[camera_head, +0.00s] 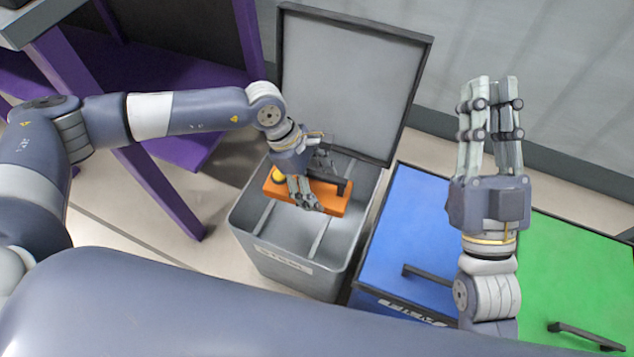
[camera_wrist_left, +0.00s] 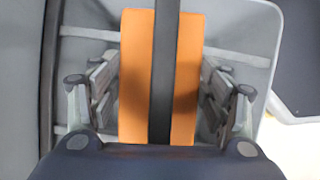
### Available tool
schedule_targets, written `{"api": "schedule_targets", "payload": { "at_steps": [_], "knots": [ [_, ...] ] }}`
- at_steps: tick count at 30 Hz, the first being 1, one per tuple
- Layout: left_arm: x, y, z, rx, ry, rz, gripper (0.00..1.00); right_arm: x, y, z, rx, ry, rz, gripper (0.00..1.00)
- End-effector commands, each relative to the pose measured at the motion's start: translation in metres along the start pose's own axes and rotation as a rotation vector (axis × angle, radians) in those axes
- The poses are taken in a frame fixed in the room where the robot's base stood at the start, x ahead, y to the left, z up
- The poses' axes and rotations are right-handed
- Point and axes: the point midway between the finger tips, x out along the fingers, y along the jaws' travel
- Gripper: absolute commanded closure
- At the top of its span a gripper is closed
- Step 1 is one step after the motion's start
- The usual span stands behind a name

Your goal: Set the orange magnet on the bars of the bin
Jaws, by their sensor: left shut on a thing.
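The orange magnet (camera_head: 328,197) is a flat block with a dark handle, over the open grey bin (camera_head: 285,270). My left gripper (camera_head: 306,195) is shut on the magnet. In the left wrist view the magnet (camera_wrist_left: 133,85) sits between the two fingers, with the dark handle bar across its middle. Pale bars (camera_head: 320,238) cross the inside of the bin and pass beneath the magnet. I cannot tell whether the magnet touches them. My right gripper (camera_head: 491,95) points upward at the right, empty, and its finger gap is unclear.
The bin's grey lid (camera_head: 350,75) stands open behind it. A blue bin (camera_head: 415,220) and a green bin (camera_head: 570,270), both with closed lids and dark handles, stand to the right. A purple frame (camera_head: 160,190) stands to the left.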

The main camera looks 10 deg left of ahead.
Motion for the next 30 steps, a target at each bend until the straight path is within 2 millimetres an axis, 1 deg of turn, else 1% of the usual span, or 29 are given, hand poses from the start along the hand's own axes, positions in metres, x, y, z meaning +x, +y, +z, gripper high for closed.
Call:
{"api": "schedule_targets", "payload": {
  "at_steps": [1,11,12,15,26,30],
  "knots": [
    [-0.0019,0.0017,0.0022,0.002,-0.004,0.005,0.95,0.0003,-0.0001,-0.0005,0.0,0.002,0.0,0.82],
    [-0.001,0.0016,0.0018,0.002,-0.004,0.004,0.95,0.0001,-0.0004,-0.0026,0.001,0.013,-0.001,0.82],
    [-0.001,0.0016,0.0018,0.002,-0.004,0.004,0.27,0.0002,-0.0005,-0.0031,0.001,0.015,-0.001,0.82],
    [-0.0007,0.0013,0.0015,0.002,-0.003,0.004,0.06,0.0003,-0.0005,-0.0037,0.001,0.018,-0.001,0.82],
    [0.0023,-0.0012,-0.002,-0.001,0.003,-0.003,0.06,0.0,-0.0008,-0.0034,0.002,0.018,-0.001,0.82],
    [-0.0054,-0.0002,-0.002,-0.002,0.002,-0.001,0.06,0.0,-0.0008,-0.0036,0.002,0.018,-0.001,0.82]
  ]
}}
